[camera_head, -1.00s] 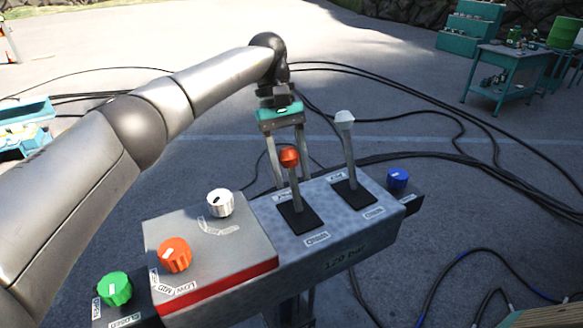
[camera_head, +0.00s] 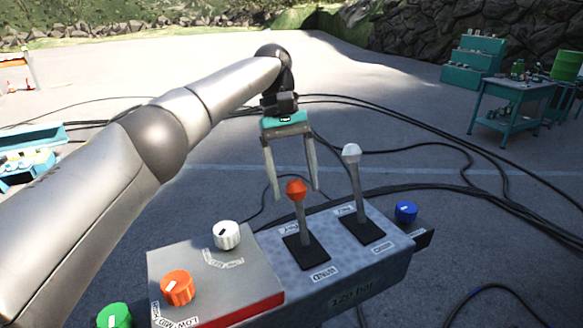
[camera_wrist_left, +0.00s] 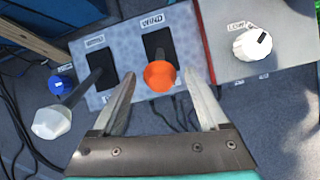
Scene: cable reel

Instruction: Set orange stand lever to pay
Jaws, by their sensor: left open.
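The orange-knobbed lever (camera_head: 296,190) stands up from a black slot plate on the grey control stand (camera_head: 350,285). It leans slightly toward the far side in the head view. My left gripper (camera_head: 297,194) is open, pointing down just behind the orange knob and a little above the stand. In the left wrist view the orange knob (camera_wrist_left: 160,76) shows between the two spread fingers, with no visible grip on it.
A white-knobbed lever (camera_head: 351,153) stands close to the right of the orange one. A blue knob (camera_head: 405,211), a white dial (camera_head: 227,235), an orange dial (camera_head: 177,287) and a green knob (camera_head: 114,316) are also on the panel. Cables lie on the ground behind.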

